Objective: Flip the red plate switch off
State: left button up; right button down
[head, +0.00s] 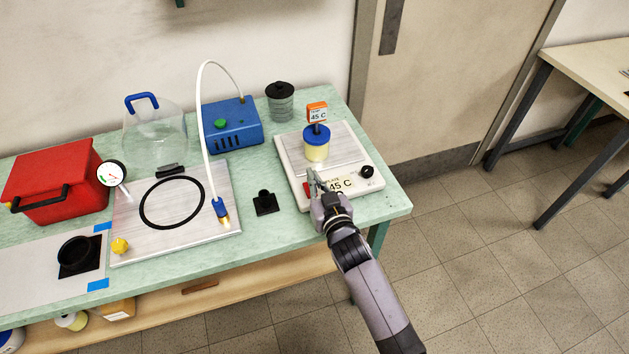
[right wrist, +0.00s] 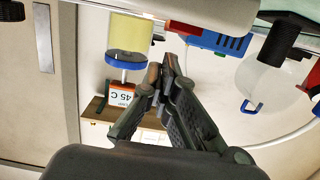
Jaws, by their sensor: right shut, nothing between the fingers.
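The hot plate (head: 288,163) is a white unit with a pale metal top, near the right end of the bench. The red plate switch (head: 307,188) shows as a small red patch on its front left, partly covered by my right gripper. A red part also shows beside the plate in the right wrist view (right wrist: 184,28). I cannot tell the switch's position. My right gripper (head: 314,178) is shut and empty, close beside the switch; its fingertips (right wrist: 161,66) meet in the right wrist view. Contact with the switch is unclear. My left gripper is out of view.
A blue-lidded yellow jar (head: 316,150) stands on the plate, with an orange 45 C tag (head: 318,112) behind it. A black knob (head: 367,171) is at the right. A blue pump (head: 231,126) and small black stand (head: 265,204) are to the left.

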jog(key=shift+w+f, duration=0.1)
jog(key=shift+f, duration=0.6)
